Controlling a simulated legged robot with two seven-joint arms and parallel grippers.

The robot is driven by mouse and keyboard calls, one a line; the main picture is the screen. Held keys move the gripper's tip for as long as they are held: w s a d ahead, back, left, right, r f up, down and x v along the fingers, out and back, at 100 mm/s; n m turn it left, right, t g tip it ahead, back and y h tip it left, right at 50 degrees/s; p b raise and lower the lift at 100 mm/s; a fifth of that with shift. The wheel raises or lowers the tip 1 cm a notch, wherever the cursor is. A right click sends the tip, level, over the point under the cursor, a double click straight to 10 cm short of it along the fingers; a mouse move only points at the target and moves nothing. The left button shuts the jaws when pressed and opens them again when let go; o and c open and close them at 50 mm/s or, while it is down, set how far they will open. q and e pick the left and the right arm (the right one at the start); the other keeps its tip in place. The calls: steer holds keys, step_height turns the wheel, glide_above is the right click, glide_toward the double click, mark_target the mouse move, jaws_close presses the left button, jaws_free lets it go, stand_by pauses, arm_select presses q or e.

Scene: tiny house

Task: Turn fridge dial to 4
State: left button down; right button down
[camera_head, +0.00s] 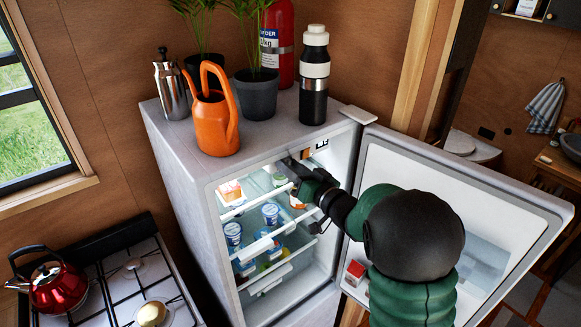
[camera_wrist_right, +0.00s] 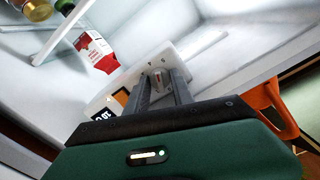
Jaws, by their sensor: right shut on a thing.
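The fridge (camera_head: 172,165) stands open, with its door (camera_head: 470,190) swung out to the right. My right gripper (camera_head: 287,165) reaches into the upper part of the lit interior. In the right wrist view my right gripper (camera_wrist_right: 160,82) has its two grey fingers closed around the small fridge dial (camera_wrist_right: 157,80), on a white housing (camera_wrist_right: 185,60). The fingers cover most of the dial, and I cannot read which number it points to. In the head view the dial is hidden behind the gripper. My left gripper is not in view.
An orange watering can (camera_head: 216,125), a black-and-white bottle (camera_head: 314,75), potted plants and a fire extinguisher (camera_head: 282,40) stand on the fridge top. Yogurt cups (camera_head: 270,214) and cartons sit on shelves below my gripper. A stove with a red kettle (camera_head: 60,287) is at left.

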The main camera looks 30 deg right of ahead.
steer(key=n+b, duration=0.4)
steer(key=shift+n, duration=0.3)
steer(key=c, duration=1.1)
jaws_free()
steer(key=s+d+b, duration=0.1)
steer(key=s+b, duration=0.3)
steer(key=s, duration=1.2)
steer(key=shift+s+d, duration=0.2)
steer(key=shift+s, duration=0.15)
